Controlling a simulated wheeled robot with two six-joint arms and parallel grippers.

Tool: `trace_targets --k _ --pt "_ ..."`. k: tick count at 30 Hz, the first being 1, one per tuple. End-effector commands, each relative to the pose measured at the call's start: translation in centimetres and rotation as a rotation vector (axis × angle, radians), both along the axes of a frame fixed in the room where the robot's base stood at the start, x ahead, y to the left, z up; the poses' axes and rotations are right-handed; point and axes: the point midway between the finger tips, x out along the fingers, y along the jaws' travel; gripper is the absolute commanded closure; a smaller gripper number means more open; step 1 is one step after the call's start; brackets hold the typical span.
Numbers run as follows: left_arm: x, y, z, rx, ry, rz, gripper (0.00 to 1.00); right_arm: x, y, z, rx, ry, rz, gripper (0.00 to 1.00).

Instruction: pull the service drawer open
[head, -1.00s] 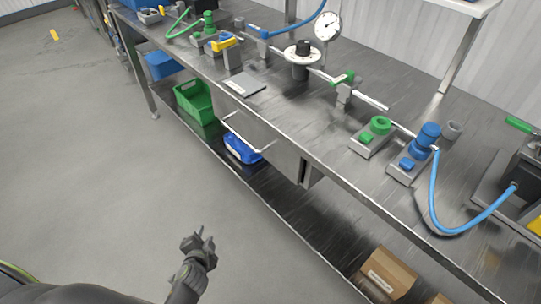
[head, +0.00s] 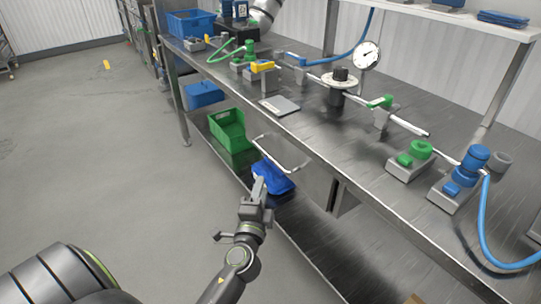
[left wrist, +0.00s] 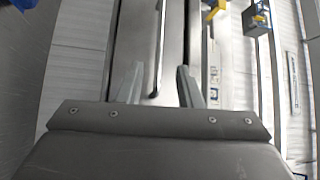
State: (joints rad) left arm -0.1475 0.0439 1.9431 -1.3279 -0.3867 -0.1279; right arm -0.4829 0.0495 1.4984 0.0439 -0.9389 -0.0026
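The service drawer (head: 312,180) is a grey metal unit under the bench top, and its front looks flush with the bench edge. Its pale bar handle (head: 280,158) stands out from the front in the head view. My left gripper (head: 259,188) is in front of and below the handle. In the left wrist view the fingers of my left gripper (left wrist: 160,88) are open and apart, with the handle (left wrist: 158,45) running lengthwise ahead between them. I see no clear contact. My right gripper is not in view.
A green crate (head: 228,130) and a blue bin (head: 272,180) sit on the lower shelf (head: 312,232). The bench top (head: 310,122) carries a gauge (head: 367,55), valves and a blue hose.

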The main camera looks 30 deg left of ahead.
Motion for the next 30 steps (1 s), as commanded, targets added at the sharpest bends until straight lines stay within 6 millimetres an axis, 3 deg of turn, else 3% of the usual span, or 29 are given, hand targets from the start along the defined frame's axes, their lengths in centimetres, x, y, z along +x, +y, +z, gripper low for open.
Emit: trace_targets --k 15,21,30 --pt "9.5 4.1 1.5 0.001 -0.001 0.000 0.68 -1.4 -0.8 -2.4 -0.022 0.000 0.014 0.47" --pt "11.2 4.8 1.7 -0.001 0.001 0.001 0.68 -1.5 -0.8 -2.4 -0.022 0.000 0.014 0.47" --pt "11.5 4.9 1.7 -0.001 0.001 0.001 0.68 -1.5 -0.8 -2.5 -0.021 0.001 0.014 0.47"
